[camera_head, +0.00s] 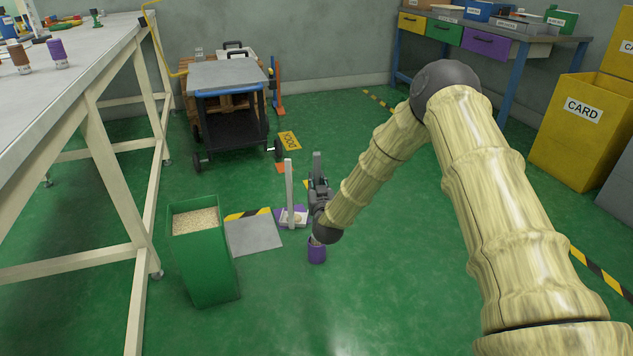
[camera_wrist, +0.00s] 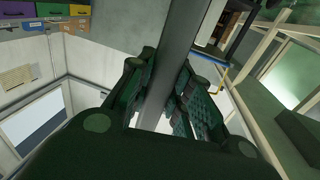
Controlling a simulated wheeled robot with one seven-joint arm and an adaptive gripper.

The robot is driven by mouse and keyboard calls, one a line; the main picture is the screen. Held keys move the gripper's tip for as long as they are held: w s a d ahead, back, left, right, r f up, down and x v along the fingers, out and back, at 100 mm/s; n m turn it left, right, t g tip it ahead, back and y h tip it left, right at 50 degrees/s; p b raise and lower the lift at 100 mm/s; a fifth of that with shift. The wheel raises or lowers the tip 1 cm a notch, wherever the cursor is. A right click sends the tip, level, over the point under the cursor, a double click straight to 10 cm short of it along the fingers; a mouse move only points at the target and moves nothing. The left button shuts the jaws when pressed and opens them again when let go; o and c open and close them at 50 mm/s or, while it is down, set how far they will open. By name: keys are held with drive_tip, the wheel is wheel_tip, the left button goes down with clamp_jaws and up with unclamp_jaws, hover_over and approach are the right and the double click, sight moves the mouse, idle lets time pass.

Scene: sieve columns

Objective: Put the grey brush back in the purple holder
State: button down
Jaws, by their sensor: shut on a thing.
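My gripper (camera_head: 318,192) is shut on the upright grey handle of the brush (camera_head: 317,160). In the wrist view the handle (camera_wrist: 178,45) runs between both fingers. My wrist hides the middle of the brush in the head view. A small purple holder (camera_head: 317,253) stands on the green floor directly below my wrist. A short pale part shows just above its rim, and I cannot tell whether the brush's lower end is inside the holder or over it.
Left of my gripper, a pale post (camera_head: 290,190) rises by a purple pan (camera_head: 293,217) with pale contents. A grey plate (camera_head: 254,237) and a green bin of grains (camera_head: 203,255) stand farther left. A cart (camera_head: 228,78) is behind. Floor to the right is clear.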

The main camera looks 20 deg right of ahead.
wheel_tip(320, 180, down, 7)
drive_tip(key=b, duration=0.3)
idle(0.7)
drive_tip(key=shift+f, duration=0.65)
idle(0.6)
drive_tip(key=c, duration=1.2)
unclamp_jaws()
drive_tip(key=shift+c, duration=0.2)
drive_tip(key=shift+r, duration=0.1)
drive_tip(key=shift+r+p, duration=3)
drive_tip(key=shift+r, duration=0.95)
